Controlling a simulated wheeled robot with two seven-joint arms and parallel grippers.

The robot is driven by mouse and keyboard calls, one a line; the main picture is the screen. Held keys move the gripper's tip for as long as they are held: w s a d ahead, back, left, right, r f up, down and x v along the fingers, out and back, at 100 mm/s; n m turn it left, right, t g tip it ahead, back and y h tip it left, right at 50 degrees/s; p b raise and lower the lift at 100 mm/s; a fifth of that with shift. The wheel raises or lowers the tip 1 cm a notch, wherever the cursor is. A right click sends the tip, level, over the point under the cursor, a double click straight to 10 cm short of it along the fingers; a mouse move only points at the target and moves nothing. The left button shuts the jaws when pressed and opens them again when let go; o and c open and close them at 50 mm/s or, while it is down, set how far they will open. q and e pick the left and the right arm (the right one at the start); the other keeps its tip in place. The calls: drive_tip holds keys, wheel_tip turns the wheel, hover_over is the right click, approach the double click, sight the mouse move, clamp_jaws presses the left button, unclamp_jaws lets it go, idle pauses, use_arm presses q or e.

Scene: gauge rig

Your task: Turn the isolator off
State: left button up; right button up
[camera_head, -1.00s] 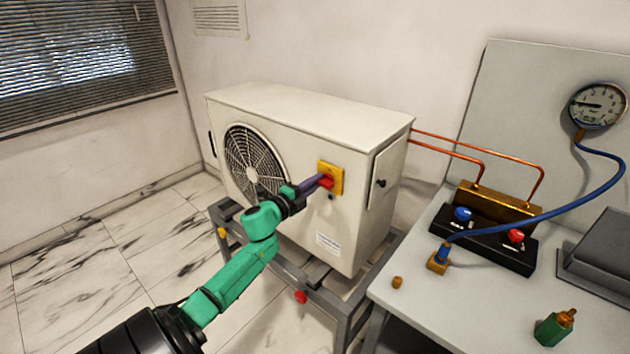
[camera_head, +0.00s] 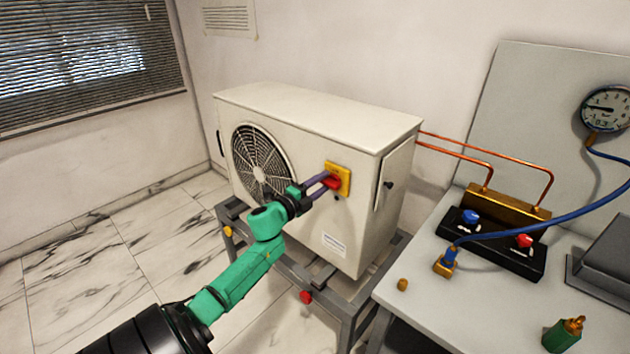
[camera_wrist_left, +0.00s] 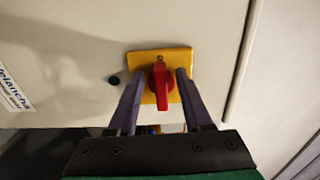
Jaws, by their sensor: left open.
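The isolator is a yellow plate (camera_head: 344,172) with a red rotary handle (camera_head: 332,182) on the front of a beige outdoor unit (camera_head: 310,110). In the left wrist view the yellow plate (camera_wrist_left: 178,57) frames the red handle (camera_wrist_left: 161,84), which stands about upright, in line with the fingers. My left gripper (camera_head: 325,182) is at the isolator. In the left wrist view its purple fingers (camera_wrist_left: 160,88) stand open on both sides of the handle, with a gap on each side. My right gripper is out of view.
The unit rests on a grey metal frame (camera_head: 375,290). To the right, a grey bench (camera_head: 420,290) carries a black manifold (camera_head: 495,250) with blue and red knobs, a blue hose (camera_head: 560,222) and a green-and-brass fitting (camera_head: 563,333). Copper pipes (camera_head: 500,155) run from the unit.

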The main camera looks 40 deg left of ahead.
use_arm(q)
drive_tip(key=s+b, duration=0.1)
drive_tip(key=s, duration=1.3)
drive_tip(key=shift+s+d, duration=0.15)
drive_tip(key=shift+s, duration=0.05)
drive_tip(key=shift+f, duration=0.1)
drive_tip(key=s+a+f+n+g+y, duration=0.15)
drive_tip(key=f+n, duration=0.25)
drive_tip(key=f, duration=0.7)
drive_tip(key=s+a+f+n+g+y, duration=0.1)
drive_tip(key=s+f+n+g, duration=0.2)
drive_tip(key=f, duration=0.7)
drive_tip(key=s+d+f+n+g, duration=0.2)
drive_tip(key=s+f, duration=0.1)
drive_tip(key=f, duration=0.4)
drive_tip(key=s+d+f+n+g, duration=0.2)
drive_tip(key=d+f, duration=0.1)
drive_tip(key=f, duration=0.5)
drive_tip(key=s+d+f+n+g+h, duration=0.1)
drive_tip(key=s+d+f+g, duration=0.3)
drive_tip(key=s+d+f, duration=0.4)
drive_tip(key=s+d+f+n+g+h, duration=0.2)
drive_tip(key=s+d+f+n+g, duration=0.1)
drive_tip(key=s+d+f, duration=0.6)
drive_tip(key=s+f+g, duration=0.1)
drive_tip(key=s, duration=0.3)
drive_tip(key=shift+s, duration=0.4)
drive_tip(key=shift+d+f+g, duration=0.1)
drive_tip(key=shift+g, duration=0.15)
